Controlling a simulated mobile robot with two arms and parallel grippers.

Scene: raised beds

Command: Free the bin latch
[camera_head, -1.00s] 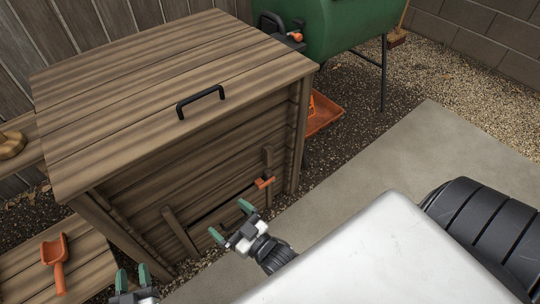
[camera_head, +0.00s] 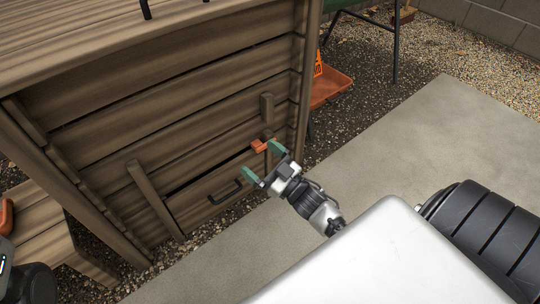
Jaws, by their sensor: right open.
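The wooden slatted bin (camera_head: 165,108) fills the left and middle. Low on its front is a hatch board (camera_head: 195,205) with a black handle (camera_head: 224,194), and a dark gap along its top edge. A small orange latch (camera_head: 259,145) sits at the hatch's upper right, beside a short upright wooden strip (camera_head: 267,110). My right gripper (camera_head: 262,161) is open, with green fingertips spread just below and in front of the latch. One fingertip overlaps the latch's right side in the picture; I cannot tell whether they touch.
An orange tray (camera_head: 330,88) lies on gravel right of the bin, under a green drum (camera_head: 343,4) on dark legs. A concrete slab (camera_head: 385,150) gives clear ground at right. An orange tool (camera_head: 6,217) shows at the left edge on planks.

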